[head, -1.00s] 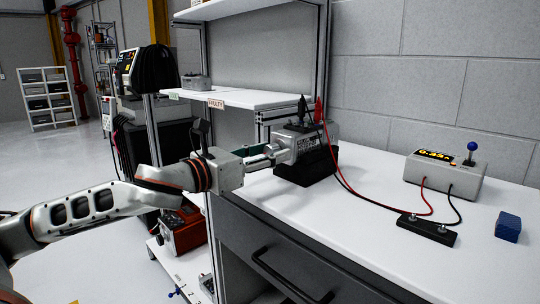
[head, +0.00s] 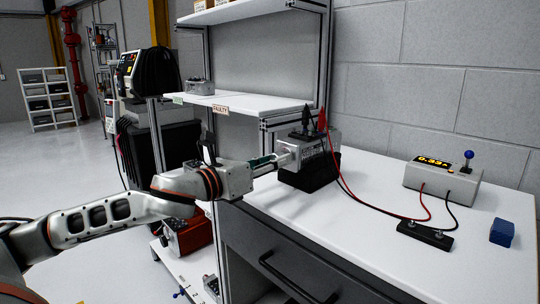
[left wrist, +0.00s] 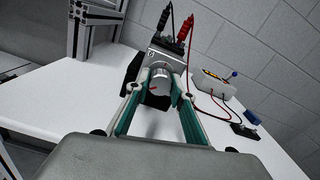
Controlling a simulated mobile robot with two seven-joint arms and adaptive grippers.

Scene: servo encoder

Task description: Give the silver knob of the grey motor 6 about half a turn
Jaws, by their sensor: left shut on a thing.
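The grey motor (head: 322,149) sits in a black cradle (head: 312,175) on the white bench, with a black and a red clip on its top. It also shows in the left wrist view (left wrist: 167,46). Its silver knob (left wrist: 159,76) faces my left gripper (left wrist: 160,86). The two green-lined fingers of that gripper stand on either side of the knob and are shut on it. A small red mark shows on the knob's face. In the head view my left gripper (head: 274,162) reaches the motor from the left, and its fingers partly hide the knob. My right gripper is not in view.
A grey meter box (head: 442,183) with a lit display and blue-topped lever stands right of the motor. Red and black leads run through a black terminal block (head: 425,236). A blue block (head: 502,232) lies at the right. A shelf labelled FAULTY (head: 250,104) is behind my arm.

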